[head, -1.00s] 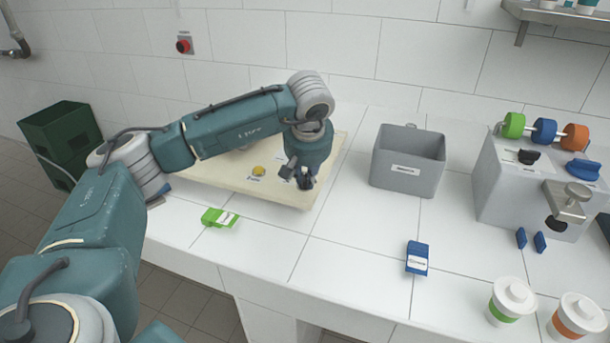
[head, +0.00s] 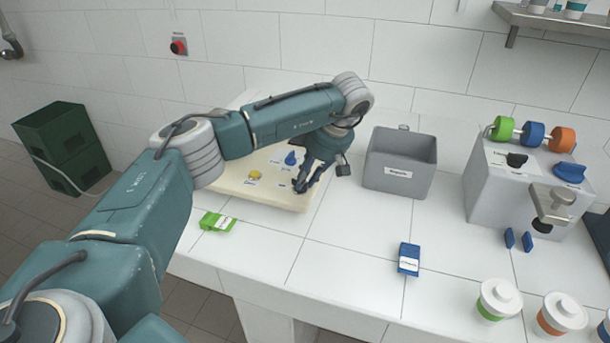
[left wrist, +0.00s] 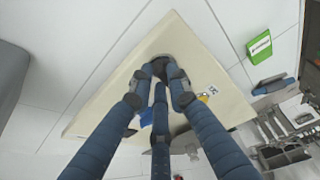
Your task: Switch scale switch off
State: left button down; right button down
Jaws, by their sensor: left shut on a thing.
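A cream board (head: 232,190) lies on the white counter, with a yellow knob (head: 255,175) and a blue knob (head: 290,158) beside small labels. My left gripper (head: 299,187) is low over the board's front right part, its fingers pointing down. In the left wrist view its fingers (left wrist: 161,72) close around a small dark round piece (left wrist: 160,60) near the board's corner. This dark piece looks like a switch knob, mostly hidden by the fingers; its setting cannot be told. My right gripper is not in view.
A grey open bin (head: 398,180) stands right of the gripper. A green packet (head: 217,222) and a blue packet (head: 409,259) lie on the counter. A grey dispenser (head: 490,190) and lidded cups (head: 498,300) are at the right.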

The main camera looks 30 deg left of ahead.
pick_arm(q)
jog(key=shift+w+a+r+n+g+p, duration=0.1)
jog(key=shift+n+g+p, duration=0.15)
jog(key=shift+n, duration=0.4)
jog(key=shift+w+n+g+p, duration=0.15)
jog(key=shift+n+g, duration=0.1)
jog(key=shift+n, duration=0.7)
jog(key=c, duration=1.7)
grip_release()
jog(key=shift+o, duration=0.2)
jog(key=v, duration=1.1)
jog(key=shift+r, duration=0.4)
jog(key=shift+w, duration=0.1)
